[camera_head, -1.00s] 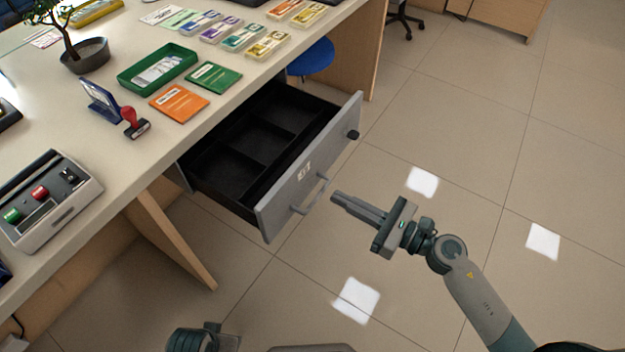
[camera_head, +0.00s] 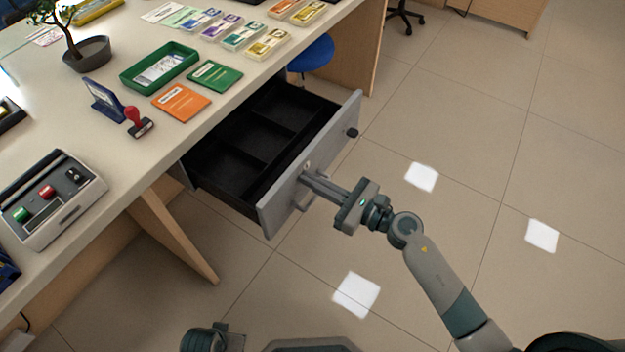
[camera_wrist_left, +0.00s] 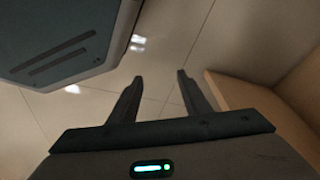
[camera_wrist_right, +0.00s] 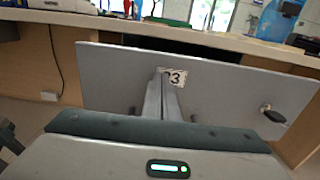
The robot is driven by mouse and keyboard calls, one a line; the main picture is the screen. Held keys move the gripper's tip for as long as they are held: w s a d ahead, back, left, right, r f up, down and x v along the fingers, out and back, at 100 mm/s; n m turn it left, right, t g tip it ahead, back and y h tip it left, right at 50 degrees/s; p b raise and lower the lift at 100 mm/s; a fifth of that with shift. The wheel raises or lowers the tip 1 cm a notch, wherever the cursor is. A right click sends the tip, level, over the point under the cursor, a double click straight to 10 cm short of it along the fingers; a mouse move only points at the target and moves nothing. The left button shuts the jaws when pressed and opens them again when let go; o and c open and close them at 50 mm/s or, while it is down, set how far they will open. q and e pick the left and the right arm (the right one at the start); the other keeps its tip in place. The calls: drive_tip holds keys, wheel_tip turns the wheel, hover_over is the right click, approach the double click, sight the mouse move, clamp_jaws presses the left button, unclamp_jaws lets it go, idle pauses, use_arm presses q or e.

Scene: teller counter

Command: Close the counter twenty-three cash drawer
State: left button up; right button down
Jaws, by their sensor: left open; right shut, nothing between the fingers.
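The grey cash drawer (camera_head: 270,208) under the counter is pulled out, and its black compartments look empty. Its front carries a handle, a dark knob at the far end and a label. In the right wrist view the drawer front (camera_wrist_right: 225,88) fills the middle, and its label (camera_wrist_right: 172,77) partly shows "3" behind the fingers. My right gripper (camera_head: 306,178) is shut and empty, with its fingertips at the middle of the drawer front by the handle; I cannot tell whether they touch. My left gripper (camera_wrist_left: 158,78) is open and empty, low and away from the drawer.
The counter top (camera_head: 130,165) holds a stamp (camera_head: 138,122), a green tray (camera_head: 160,68), booklets, a button box (camera_head: 48,200) and a potted plant. A wooden leg (camera_head: 175,238) stands left of the drawer. A blue stool (camera_head: 312,55) is behind it. The tiled floor at right is clear.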

drive_tip(key=b+x, duration=0.1)
drive_tip(key=x, duration=1.4)
drive_tip(key=shift+f+b, duration=0.15)
drive_tip(key=shift+b, duration=0.2)
drive_tip(key=b+x, duration=0.3)
drive_tip(key=x, duration=0.6)
drive_tip(key=shift+w+a, duration=0.25)
drive_tip(key=shift+a, duration=0.1)
use_arm(q)
wheel_tip(320, 180, up, 12)
drive_tip(key=shift+s+d+r, duration=0.2)
drive_tip(key=shift+s+d, duration=0.2)
use_arm(e)
drive_tip(key=shift+w+a+r, duration=0.1)
drive_tip(key=shift+w+r, duration=0.05)
drive_tip(key=shift+r, duration=0.2)
drive_tip(key=shift+r, duration=0.1)
